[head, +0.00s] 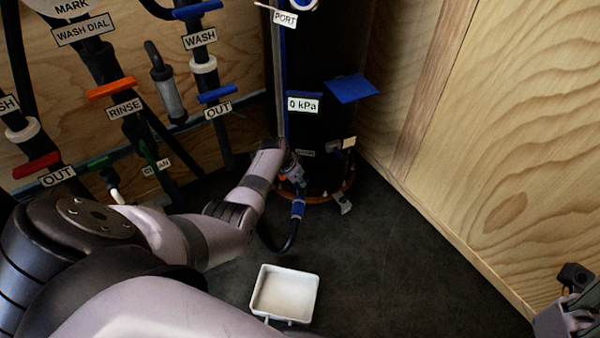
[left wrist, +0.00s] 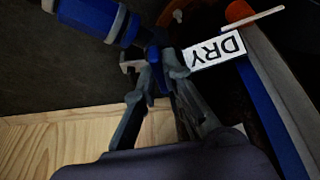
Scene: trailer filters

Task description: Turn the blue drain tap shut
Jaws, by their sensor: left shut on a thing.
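The blue drain tap (left wrist: 153,56) is in the left wrist view, a small blue part at the fingertips, mostly hidden by the fingers. My left gripper (left wrist: 163,75) is shut on it. In the head view my left gripper (head: 293,170) is low at the front of the dark tank (head: 318,130), and the tap's handle cannot be made out there. A blue fitting (left wrist: 90,14) lies beside the fingers; in the head view a blue fitting (head: 298,207) sits just below the gripper on a black hose. My right gripper (head: 575,318) shows only in part at the lower right corner.
A white tray (head: 257,292) lies on the dark floor in front of the tank. A DRY label (left wrist: 215,52) is close to the fingers. Pipes with coloured handles, such as an orange one (head: 111,89), line the left wall. A plywood wall (head: 510,140) bounds the right. Floor right of the tray is clear.

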